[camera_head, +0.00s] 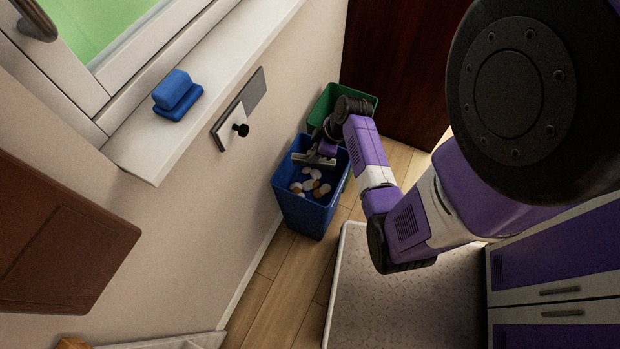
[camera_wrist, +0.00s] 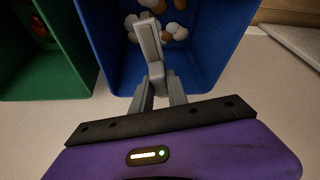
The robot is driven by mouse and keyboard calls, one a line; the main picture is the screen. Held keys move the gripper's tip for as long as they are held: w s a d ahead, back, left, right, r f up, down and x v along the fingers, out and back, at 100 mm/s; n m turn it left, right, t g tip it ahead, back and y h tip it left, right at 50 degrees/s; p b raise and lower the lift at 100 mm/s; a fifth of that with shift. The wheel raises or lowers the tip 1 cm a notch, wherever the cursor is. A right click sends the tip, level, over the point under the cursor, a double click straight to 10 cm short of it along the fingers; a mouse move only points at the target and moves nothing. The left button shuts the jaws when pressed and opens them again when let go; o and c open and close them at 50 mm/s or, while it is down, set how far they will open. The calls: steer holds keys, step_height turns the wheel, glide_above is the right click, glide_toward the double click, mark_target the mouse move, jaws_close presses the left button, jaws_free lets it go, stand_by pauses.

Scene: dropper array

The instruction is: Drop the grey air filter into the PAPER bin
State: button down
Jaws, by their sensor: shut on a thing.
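The grey air filter (camera_wrist: 149,40) is held between the fingers of my gripper (camera_wrist: 157,72) and shows nearly edge-on as a slim light-grey bar in the wrist view. In the head view the filter (camera_head: 312,159) is a flat grey piece over the mouth of the blue bin (camera_head: 305,214). In the wrist view the blue bin (camera_wrist: 213,65) opens beneath and beyond the filter. White and brown rounded pieces lie inside it. A green bin (camera_head: 330,98) stands behind it and also shows in the wrist view (camera_wrist: 60,70). No PAPER label is readable on either bin.
A wall with a grey-and-white panel and black knob (camera_head: 240,130) runs left of the bins. A blue object (camera_head: 176,95) sits on the windowsill. A pale patterned surface (camera_head: 400,300) lies right of wooden floor. A dark red-brown panel (camera_head: 395,70) stands behind.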

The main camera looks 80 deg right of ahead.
steer(key=shift+f, duration=0.2)
steer(key=c, duration=1.2)
jaws_free()
steer(key=shift+p+v, duration=0.6)
steer(key=shift+v, duration=3.3)
